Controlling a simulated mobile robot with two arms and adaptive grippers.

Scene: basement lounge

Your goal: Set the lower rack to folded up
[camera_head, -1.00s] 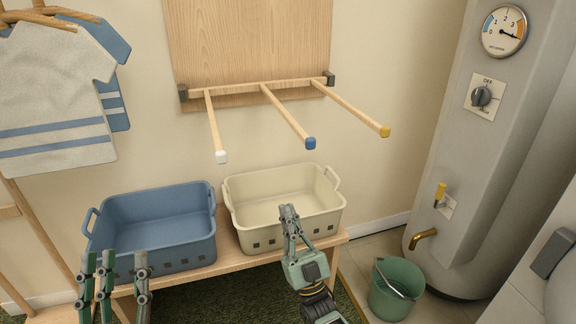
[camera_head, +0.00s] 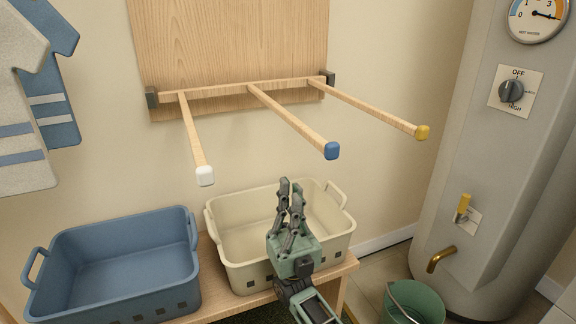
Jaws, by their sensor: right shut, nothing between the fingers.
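The lower rack (camera_head: 216,90) is a wooden crossbar hinged between two dark brackets on a wooden wall panel (camera_head: 230,40). Its three rods stick out from the wall, sloping slightly down toward me. The rods end in a white cap (camera_head: 205,176), a blue cap (camera_head: 332,151) and a yellow cap (camera_head: 422,132). My right gripper (camera_head: 290,187) is shut and empty. It points up in front of the cream basket, below the blue cap and a little to its left in the picture, apart from the rack. My left gripper is out of view.
A blue basket (camera_head: 115,262) and a cream basket (camera_head: 238,262) stand on a wooden bench (camera_head: 222,302) under the rack. Striped shirts (camera_head: 50,110) hang at left. A grey water heater (camera_head: 465,110) with a dial, knob and tap stands at right, a green bucket (camera_head: 430,298) below it.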

